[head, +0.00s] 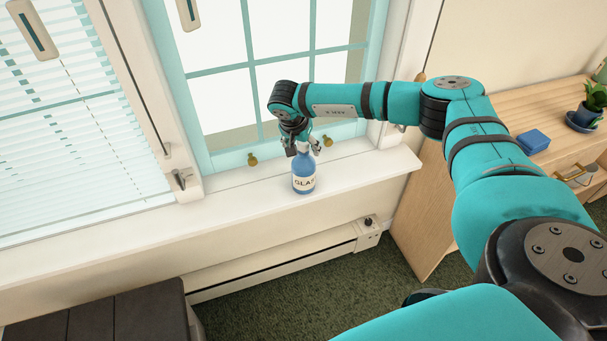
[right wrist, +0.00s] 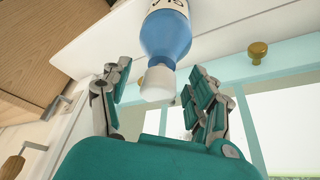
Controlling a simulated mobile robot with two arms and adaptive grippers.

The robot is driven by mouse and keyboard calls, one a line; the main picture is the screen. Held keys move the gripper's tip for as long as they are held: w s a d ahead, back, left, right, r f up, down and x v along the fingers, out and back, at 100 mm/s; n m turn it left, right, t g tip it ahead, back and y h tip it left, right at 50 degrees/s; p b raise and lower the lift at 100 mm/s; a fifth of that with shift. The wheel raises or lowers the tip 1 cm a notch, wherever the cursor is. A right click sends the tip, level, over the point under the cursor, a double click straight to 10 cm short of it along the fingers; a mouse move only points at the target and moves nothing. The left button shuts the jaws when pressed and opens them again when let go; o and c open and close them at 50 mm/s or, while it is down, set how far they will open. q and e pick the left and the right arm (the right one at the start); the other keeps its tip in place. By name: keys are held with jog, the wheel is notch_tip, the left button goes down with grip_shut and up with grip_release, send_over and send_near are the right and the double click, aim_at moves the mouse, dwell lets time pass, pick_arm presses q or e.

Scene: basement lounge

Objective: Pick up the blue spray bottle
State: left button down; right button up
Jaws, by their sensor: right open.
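The blue spray bottle (head: 304,172) stands upright on the white window sill, with a pale label on its front. In the right wrist view the bottle (right wrist: 166,40) shows its blue body and white top, and the top lies between the fingers. My right gripper (head: 302,148) is directly above the bottle, pointing down, with its fingers around the top. In the right wrist view the right gripper (right wrist: 158,92) is open, with gaps showing between the fingers and the white top. My left gripper is not in view.
The window sill (head: 370,175) is clear on both sides of the bottle. The window frame with brass knobs (head: 252,161) stands close behind. A wooden cabinet (head: 500,130) at right holds a blue box (head: 533,142) and a potted plant (head: 592,105). A heater (head: 275,262) runs below the sill.

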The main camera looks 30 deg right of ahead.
jog(key=shift+w+d+f, duration=0.1)
jog(key=shift+d+f, duration=0.05)
jog(key=shift+f, duration=0.4)
grip_shut()
jog(key=shift+r, duration=0.1)
